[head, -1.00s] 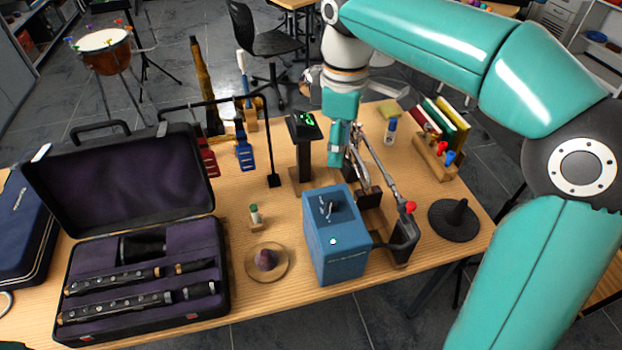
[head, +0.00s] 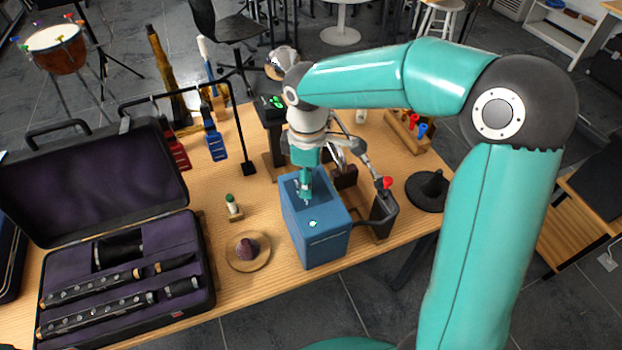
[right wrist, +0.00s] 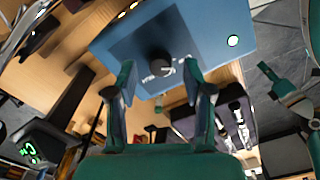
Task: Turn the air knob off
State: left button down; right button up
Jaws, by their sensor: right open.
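The blue box (head: 318,237) stands near the front edge of the table. Its dark round knob (right wrist: 158,61) with a pale pointer shows on the box's panel in the right wrist view; pale lettering beside it is too small to read. In the head view my gripper hides the knob. My right gripper (head: 304,197) points down just above the box's top. In the right wrist view its two fingers (right wrist: 160,72) are apart, with the knob between their tips; contact cannot be told. A small lit lamp (head: 313,223) is on the box.
Behind is a dark post with a green display (head: 274,103). Left are a small green-capped vial (head: 232,204), a round wooden dish (head: 235,263) and an open instrument case (head: 203,270).

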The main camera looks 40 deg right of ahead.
jog(key=shift+f, duration=0.7)
